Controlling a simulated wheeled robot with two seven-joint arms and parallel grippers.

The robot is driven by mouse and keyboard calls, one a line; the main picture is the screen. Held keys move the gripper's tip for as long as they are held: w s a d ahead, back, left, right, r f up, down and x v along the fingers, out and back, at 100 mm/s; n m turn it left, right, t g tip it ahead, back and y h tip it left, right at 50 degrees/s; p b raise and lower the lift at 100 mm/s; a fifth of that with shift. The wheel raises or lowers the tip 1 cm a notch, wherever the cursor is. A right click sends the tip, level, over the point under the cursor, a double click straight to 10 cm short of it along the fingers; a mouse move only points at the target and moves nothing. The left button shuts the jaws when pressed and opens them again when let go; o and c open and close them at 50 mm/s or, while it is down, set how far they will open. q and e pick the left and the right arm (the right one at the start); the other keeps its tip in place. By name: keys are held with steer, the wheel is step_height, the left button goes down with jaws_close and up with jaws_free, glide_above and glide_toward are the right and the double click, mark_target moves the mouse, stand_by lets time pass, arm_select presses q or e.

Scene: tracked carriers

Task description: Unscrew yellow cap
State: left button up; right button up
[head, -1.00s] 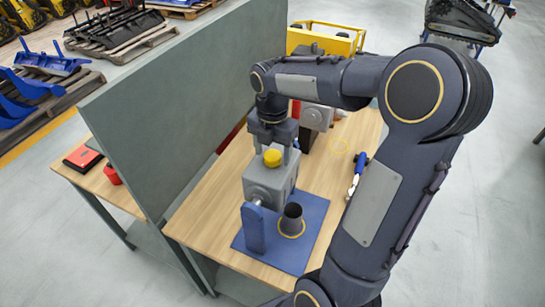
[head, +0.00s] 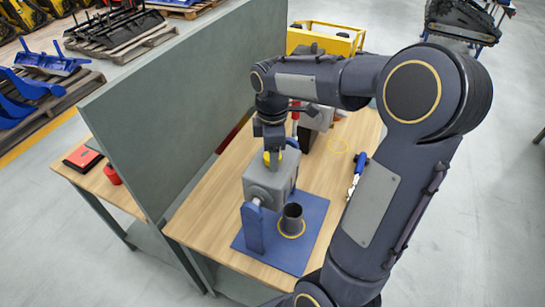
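The yellow cap (head: 266,158) sits on top of a grey box-shaped housing (head: 268,184), which stands on a blue base plate (head: 312,236) on the wooden bench. My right gripper (head: 273,156) points down over the cap. A dark finger crosses the front of the cap, with yellow showing on both sides of it. The far finger is hidden, so I cannot tell whether the fingers press on the cap. My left gripper is out of view.
A dark open cylinder with a yellow ring (head: 291,221) and a blue upright bracket (head: 252,228) stand on the plate in front of the housing. A blue-handled tool (head: 357,171) lies to the right. A grey partition (head: 180,105) runs along the left.

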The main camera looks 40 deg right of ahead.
steer(key=m, duration=0.8)
steer(key=shift+m, duration=0.4)
steer(key=m, duration=0.9)
steer(key=c, duration=0.8)
steer(key=shift+o, duration=0.2)
steer(key=n, duration=0.5)
steer(key=shift+n, duration=0.4)
steer(key=n, duration=0.3)
steer(key=shift+n, duration=0.4)
